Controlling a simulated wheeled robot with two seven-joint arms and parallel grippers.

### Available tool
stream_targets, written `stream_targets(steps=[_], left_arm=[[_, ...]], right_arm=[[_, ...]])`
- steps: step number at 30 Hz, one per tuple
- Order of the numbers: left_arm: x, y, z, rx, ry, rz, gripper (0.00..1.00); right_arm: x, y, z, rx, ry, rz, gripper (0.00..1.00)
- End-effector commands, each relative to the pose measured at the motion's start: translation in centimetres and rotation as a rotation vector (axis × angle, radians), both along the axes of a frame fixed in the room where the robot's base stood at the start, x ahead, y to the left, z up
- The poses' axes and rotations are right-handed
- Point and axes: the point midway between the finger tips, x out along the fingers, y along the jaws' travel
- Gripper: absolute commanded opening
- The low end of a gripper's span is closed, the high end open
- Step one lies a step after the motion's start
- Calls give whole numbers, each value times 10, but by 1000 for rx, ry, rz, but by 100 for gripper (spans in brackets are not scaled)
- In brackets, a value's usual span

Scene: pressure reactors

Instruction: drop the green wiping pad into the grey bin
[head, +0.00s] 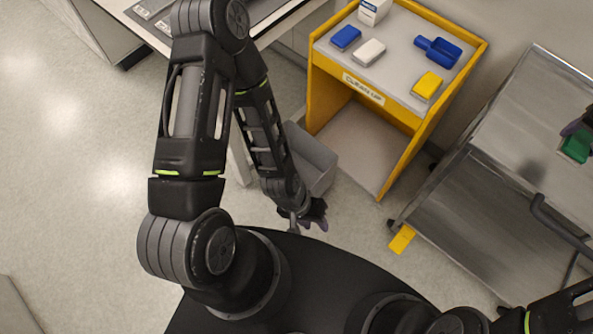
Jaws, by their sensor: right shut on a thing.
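The green wiping pad (577,147) is at the right edge of the view, over the steel surface. My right gripper (577,127) is shut on it; only part of its dark fingers shows, and the rest is cut off by the frame. The grey bin (316,158) stands on the floor left of the yellow cart, partly hidden behind my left arm. Its inside is only partly visible. My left gripper (312,215) hangs low just in front of the bin, with dark purplish fingers. Its finger gap cannot be made out.
The yellow clean-up cart (356,88) bears blue, white and yellow sponges, a blue scoop (438,50) and a white box (374,10). A steel trolley (500,170) stands at the right. A yellow piece (402,239) lies on the floor beside it. The floor at left is clear.

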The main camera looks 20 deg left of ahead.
Motion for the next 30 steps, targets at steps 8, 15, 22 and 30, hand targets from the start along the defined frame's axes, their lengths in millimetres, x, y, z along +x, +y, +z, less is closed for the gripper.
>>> stream_targets(steps=[8, 15, 22, 30], left_arm=[[0, 0, 0, 0, 0, 0, 36], [0, 0, 0, 0, 0, 0, 36], [0, 0, 0, 0, 0, 0, 36], [0, 0, 0, 0, 0, 0, 36]], right_arm=[[0, 23, 0, 2, 0, 30, 20], [-12, 118, -2, 6, 3, 157, 20], [-45, 208, -6, 2, 1, 295, 20], [-59, 234, -8, -1, -1, 341, 20]])
